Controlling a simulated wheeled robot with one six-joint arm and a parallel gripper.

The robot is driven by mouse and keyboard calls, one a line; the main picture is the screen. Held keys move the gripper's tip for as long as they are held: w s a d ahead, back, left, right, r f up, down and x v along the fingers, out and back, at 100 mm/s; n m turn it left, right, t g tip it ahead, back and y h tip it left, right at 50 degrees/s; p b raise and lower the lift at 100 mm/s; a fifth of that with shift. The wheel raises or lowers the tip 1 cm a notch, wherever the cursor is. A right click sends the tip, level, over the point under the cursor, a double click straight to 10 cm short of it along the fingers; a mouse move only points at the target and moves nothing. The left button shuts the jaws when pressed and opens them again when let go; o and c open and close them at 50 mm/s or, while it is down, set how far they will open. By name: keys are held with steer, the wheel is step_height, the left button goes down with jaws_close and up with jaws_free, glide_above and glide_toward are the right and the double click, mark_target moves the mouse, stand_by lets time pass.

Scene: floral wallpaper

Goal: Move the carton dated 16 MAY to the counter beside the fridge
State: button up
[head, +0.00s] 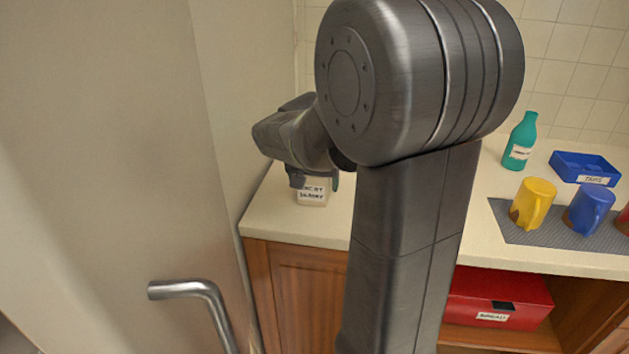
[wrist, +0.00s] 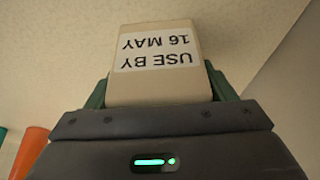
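The cream carton (wrist: 155,80) has a white label that reads "USE BY 16 MAY", upside down in the wrist view. In the head view the carton (head: 312,196) is at the left end of the cream counter (head: 290,226), beside the pale fridge (head: 110,130). My gripper (wrist: 158,88) has a green finger against each side of the carton and looks shut on it. In the head view my gripper (head: 315,181) is low over the counter. The carton looks upright at counter level; I cannot tell whether its base touches.
A silver handle (head: 190,288) sticks out from the fridge. To the right on the counter are a teal bottle (head: 521,140), a blue tray (head: 584,166), and yellow (head: 533,203) and blue (head: 590,210) mugs on a grey mat (head: 545,236). A red box (head: 497,302) is below.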

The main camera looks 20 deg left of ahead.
steer(key=shift+o, duration=0.5)
steer(key=shift+r, duration=0.1)
steer(key=shift+r+p, duration=0.2)
steer(key=shift+p, duration=0.1)
steer(key=p+v, duration=0.1)
steer(key=v, duration=1)
steer(key=shift+s+r, duration=0.25)
steer(key=shift+r, duration=0.05)
steer(key=shift+d+r, duration=0.1)
